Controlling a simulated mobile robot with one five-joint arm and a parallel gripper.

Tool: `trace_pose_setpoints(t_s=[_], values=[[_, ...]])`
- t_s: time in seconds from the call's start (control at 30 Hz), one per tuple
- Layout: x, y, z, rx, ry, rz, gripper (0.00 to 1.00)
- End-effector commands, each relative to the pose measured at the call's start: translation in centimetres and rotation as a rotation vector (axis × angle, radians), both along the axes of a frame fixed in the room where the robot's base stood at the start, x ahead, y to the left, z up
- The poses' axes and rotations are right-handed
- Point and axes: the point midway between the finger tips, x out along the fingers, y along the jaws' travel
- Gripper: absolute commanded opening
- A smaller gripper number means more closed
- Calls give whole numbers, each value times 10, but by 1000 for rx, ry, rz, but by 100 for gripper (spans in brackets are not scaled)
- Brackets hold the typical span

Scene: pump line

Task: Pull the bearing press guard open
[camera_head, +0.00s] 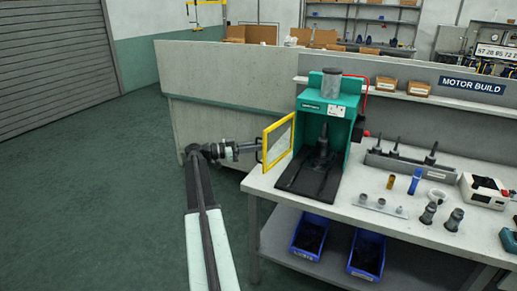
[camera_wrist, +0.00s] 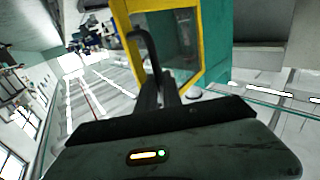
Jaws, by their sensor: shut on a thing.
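The bearing press (camera_head: 328,125) is a green housing with a grey cylinder on top and a dark base plate, standing on the left end of the bench. Its guard (camera_head: 278,141), a clear panel in a yellow frame, stands swung out at the press's left side, and the press front is uncovered. In the wrist view the guard (camera_wrist: 120,75) fills the upper middle, with a dark bar handle (camera_wrist: 147,47) on it. My gripper (camera_head: 256,150) reaches the guard from the left. In the wrist view my gripper (camera_wrist: 162,90) is shut on the handle; the fingers partly hide it.
The bench (camera_head: 290,196) carries a block with upright tools (camera_head: 396,160), several small parts and a white device (camera_head: 487,192) to the right. Blue bins (camera_head: 309,238) sit on the lower shelf. A grey partition (camera_head: 220,90) stands behind my arm. The floor at left is clear.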

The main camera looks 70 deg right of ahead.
Motion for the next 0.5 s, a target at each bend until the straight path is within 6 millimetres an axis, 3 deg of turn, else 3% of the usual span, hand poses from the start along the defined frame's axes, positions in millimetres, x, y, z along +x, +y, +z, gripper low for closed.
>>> trace_pose_setpoints(t_s=[0.33, 0.4, 0.43, 0.5], values=[[-5, -5, 2, -2, 5, 0, 0], [-5, -5, 2, -2, 5, 0, 26], [-5, -4, 2, -2, 5, 0, 32], [-4, -4, 1, -2, 3, -1, 32]])
